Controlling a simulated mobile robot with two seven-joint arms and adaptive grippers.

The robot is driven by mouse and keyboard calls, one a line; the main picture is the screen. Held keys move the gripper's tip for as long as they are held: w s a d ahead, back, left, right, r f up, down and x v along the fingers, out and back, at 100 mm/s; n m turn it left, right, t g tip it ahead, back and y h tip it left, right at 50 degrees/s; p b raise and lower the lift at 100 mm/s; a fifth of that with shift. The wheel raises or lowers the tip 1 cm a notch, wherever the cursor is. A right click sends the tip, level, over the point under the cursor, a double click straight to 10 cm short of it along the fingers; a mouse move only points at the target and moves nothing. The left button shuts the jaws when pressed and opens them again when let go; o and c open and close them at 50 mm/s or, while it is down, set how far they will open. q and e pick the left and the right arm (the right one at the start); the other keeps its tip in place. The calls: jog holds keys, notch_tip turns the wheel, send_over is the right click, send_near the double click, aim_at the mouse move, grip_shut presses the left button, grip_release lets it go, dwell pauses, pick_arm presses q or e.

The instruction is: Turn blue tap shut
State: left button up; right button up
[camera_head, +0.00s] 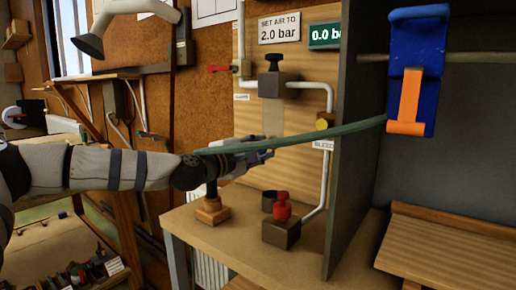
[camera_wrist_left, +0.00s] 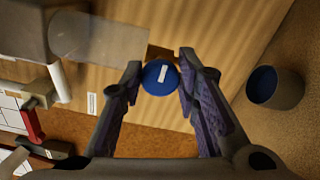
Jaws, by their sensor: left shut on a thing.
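The blue tap (camera_wrist_left: 153,86) shows as a round blue knob with a white stripe in the left wrist view, in front of the wooden panel. My left gripper (camera_wrist_left: 160,68) has one finger on each side of it and is shut on it. In the head view my left gripper (camera_head: 262,155) reaches in from the left to the panel (camera_head: 304,117), and its fingers largely hide the blue tap. The stripe is slightly tilted from upright in the wrist picture. My right gripper is not in view.
A green hose (camera_head: 330,132) crosses just above my left gripper. A red-handled tap (camera_head: 220,69), a black-knobbed valve (camera_head: 276,82), a yellow fitting (camera_head: 324,121) and a red-knobbed block (camera_head: 281,230) are nearby. A dark cup (camera_wrist_left: 275,88) stands close. A grey side wall (camera_head: 352,150) bounds the right. The display (camera_head: 325,35) reads 0.0.

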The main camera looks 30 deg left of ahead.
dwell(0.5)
pick_arm(q)
jog(key=o, duration=1.1)
jog(key=shift+a, duration=0.1)
jog(key=shift+o, duration=0.2)
jog(key=shift+s, duration=0.1)
jog(key=s, duration=1.1)
jog(key=shift+s+a, duration=0.35)
jog(key=shift+a, duration=0.05)
